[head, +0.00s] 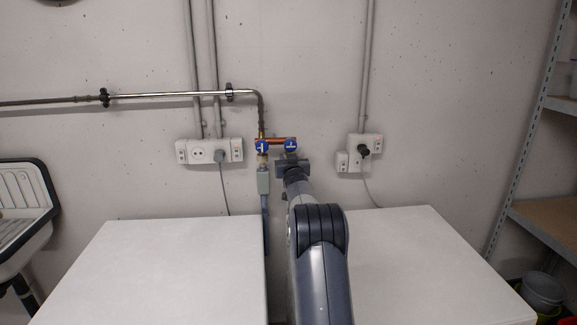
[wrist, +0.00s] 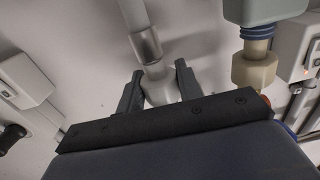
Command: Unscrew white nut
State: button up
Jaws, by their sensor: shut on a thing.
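My gripper (wrist: 159,84) is shut on the white nut (wrist: 160,92), with one dark finger on each side of it. The nut sits in line with a grey-white pipe piece that runs toward the top of the wrist view. In the head view my gripper (head: 293,166) is at the right-hand tap (head: 291,145) with a blue handle. The arm and gripper hide the nut there. The lower part of the nut is hidden behind the gripper body in the wrist view.
Beside my gripper a beige nut (wrist: 255,68) joins a grey box (head: 263,182) on the left tap (head: 262,147). Wall sockets (head: 209,151) (head: 360,152) flank the taps. Two white machine tops (head: 170,270) (head: 430,265) stand below, with a gap between them.

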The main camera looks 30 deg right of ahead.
jog(key=shift+d+m+h+b, duration=0.3)
jog(key=shift+m+h+b, duration=0.15)
jog(key=shift+b, duration=3.7)
jog(key=shift+c, duration=0.2)
jog(key=b, duration=0.5)
jog(key=shift+s+a+f+g, duration=0.2)
jog(key=shift+g, duration=0.1)
jog(key=m+h+b, duration=0.1)
jog(key=b, duration=0.3)
jog(key=shift+a+g+h, duration=0.1)
jog(key=shift+g+h, duration=0.15)
jog(key=shift+g, duration=0.15)
jog(key=shift+r+m+g+h, duration=0.2)
jog(key=shift+m+g+h, duration=0.55)
jog(key=shift+h, duration=0.15)
jog(key=shift+m+g+h+p, duration=0.45)
jog(key=shift+m+h, duration=0.05)
jog(key=shift+h, duration=0.1)
